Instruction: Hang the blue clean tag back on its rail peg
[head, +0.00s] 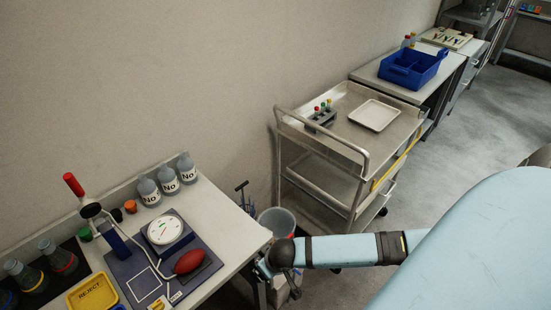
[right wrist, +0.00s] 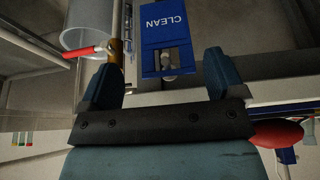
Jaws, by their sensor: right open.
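In the right wrist view, a blue tag (right wrist: 165,22) lettered CLEAN shows upside down, beyond and between my right fingertips. A rounded metal peg-like part (right wrist: 167,62) shows at the tag's lower picture end; I cannot tell whether the tag hangs on it. My right gripper (right wrist: 160,75) is open, with one dark finger on either side of the tag's line and nothing held. In the head view my right gripper (head: 264,268) is at the near bench's right edge, largely hidden by its wrist. The tag is not visible there. My left gripper is not in view.
The near bench holds a gauge (head: 164,230), a red bulb (head: 188,262), bottles (head: 168,179) and a yellow REJECT tray (head: 91,293). A grey bin (head: 277,222) stands close beside my right gripper. A metal trolley (head: 345,135) stands behind; open floor lies right of it.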

